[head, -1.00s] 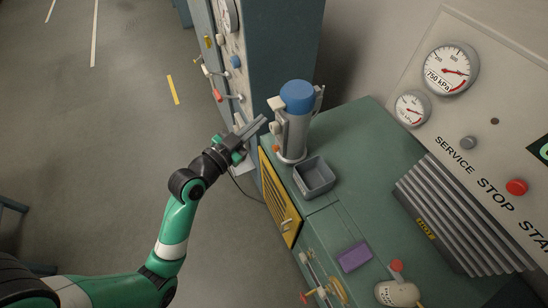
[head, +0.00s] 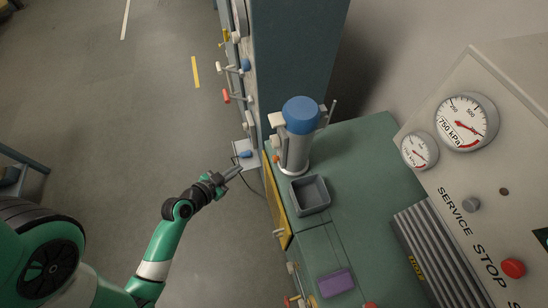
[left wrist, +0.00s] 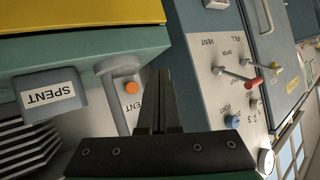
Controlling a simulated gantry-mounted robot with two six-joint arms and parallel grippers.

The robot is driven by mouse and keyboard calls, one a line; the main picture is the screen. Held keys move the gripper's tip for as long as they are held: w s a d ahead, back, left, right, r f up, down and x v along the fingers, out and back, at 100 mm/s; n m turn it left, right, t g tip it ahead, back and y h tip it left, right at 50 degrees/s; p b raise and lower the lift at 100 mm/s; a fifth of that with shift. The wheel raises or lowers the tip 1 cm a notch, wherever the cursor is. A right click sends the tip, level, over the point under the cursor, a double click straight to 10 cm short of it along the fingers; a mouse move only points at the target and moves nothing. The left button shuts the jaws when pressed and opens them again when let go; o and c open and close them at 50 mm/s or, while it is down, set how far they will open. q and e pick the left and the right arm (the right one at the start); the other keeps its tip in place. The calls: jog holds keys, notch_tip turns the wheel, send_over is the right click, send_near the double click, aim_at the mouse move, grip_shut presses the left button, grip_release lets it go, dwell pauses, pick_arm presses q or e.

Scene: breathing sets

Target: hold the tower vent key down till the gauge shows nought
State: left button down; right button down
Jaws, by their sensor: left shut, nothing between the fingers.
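The tower (head: 296,150), a silver cylinder with a blue cap, stands upright on the green bench. A small orange button (head: 276,159) sits low on its near side; it also shows in the left wrist view (left wrist: 132,88), beside the fingers. I cannot tell for sure that this button is the vent key. My left gripper (head: 232,172) is shut and empty, left of the tower and apart from it in the head view. Its dark fingers show in the left wrist view (left wrist: 158,100). A large gauge (head: 466,121) and a smaller gauge (head: 419,151) are on the right panel; the needles look off nought. My right gripper is out of view.
A grey tray (head: 326,186) stands in front of the tower, with a purple block (head: 336,283) nearer. A tall cabinet at left carries red (head: 227,97) and pale levers. In the left wrist view, its panel (left wrist: 205,60) reads VENT and FILL.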

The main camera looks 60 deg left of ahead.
aim_at(275, 159)
pick_arm(q)
jog(key=w+d+p, duration=0.2)
jog(key=w+p, duration=0.1)
jog(key=w, duration=0.5)
jog(key=shift+w+p, duration=0.35)
jog(key=shift+p, duration=0.05)
dwell(1.7)
jog(key=shift+w, duration=0.4)
jog(key=shift+w+d, duration=0.15)
jog(key=shift+w, duration=0.45)
dwell(4.1)
